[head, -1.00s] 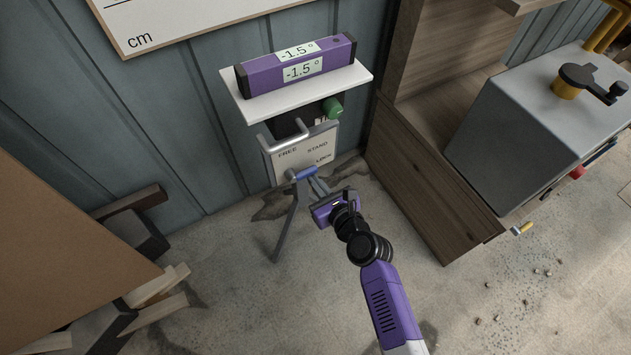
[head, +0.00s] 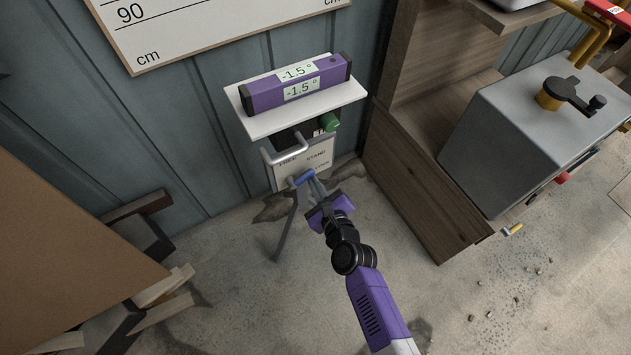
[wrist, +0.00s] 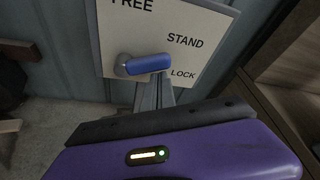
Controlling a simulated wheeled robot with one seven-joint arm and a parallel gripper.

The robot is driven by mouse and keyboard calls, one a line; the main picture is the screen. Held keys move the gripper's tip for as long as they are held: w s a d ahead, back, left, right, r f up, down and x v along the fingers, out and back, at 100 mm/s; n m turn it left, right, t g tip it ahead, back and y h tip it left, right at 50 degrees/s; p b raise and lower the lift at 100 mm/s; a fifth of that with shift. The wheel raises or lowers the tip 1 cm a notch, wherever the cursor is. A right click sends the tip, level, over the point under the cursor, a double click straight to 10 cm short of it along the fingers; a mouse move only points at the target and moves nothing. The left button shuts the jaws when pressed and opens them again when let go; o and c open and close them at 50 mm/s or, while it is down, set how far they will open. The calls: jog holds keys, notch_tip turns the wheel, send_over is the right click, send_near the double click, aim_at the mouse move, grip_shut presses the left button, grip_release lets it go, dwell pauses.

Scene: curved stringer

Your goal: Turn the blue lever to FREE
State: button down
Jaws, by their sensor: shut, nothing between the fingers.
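The blue lever (head: 304,177) is on the front of a small stand under a white shelf. In the wrist view the lever (wrist: 148,64) lies nearly level, its free end pointing right, between the words STAND and LOCK on the label plate (wrist: 205,22). FREE is at the plate's upper left. My gripper (head: 316,188) is just in front of the lever, coming from the lower right. Its grey fingers (wrist: 154,94) are shut and empty, with the tips close below the lever. I cannot tell whether they touch it.
A purple level (head: 297,85) reading -1.5° lies on the white shelf (head: 257,128). A grey bent handle (head: 280,158) and a green knob (head: 329,122) sit below it. A wooden cabinet (head: 420,190) stands close on the right, boards (head: 165,287) at lower left.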

jog(key=r+n+p, duration=0.1)
jog(key=n+t+h+p, duration=0.1)
jog(key=n, duration=0.1)
jog(key=a+r+n+p, duration=0.1)
jog(key=shift+s+r+n+t, duration=0.25)
jog(key=shift+r+n+t, duration=0.05)
jog(key=shift+t, duration=0.1)
jog(key=n, duration=0.1)
jog(key=a+r+n+t, duration=0.1)
jog(key=n, duration=0.1)
jog(key=s+n+t+b, duration=0.1)
jog(key=shift+a+r+n+h, duration=0.2)
jog(key=shift+r+n+h, duration=0.05)
jog(key=shift+n+h, duration=0.05)
jog(key=shift+s+a+r, duration=0.15)
jog(key=shift+a, duration=0.05)
jog(key=shift+s+a, duration=0.1)
jog(key=shift+a, duration=0.05)
dwell(0.6)
jog(key=shift+b, duration=0.3)
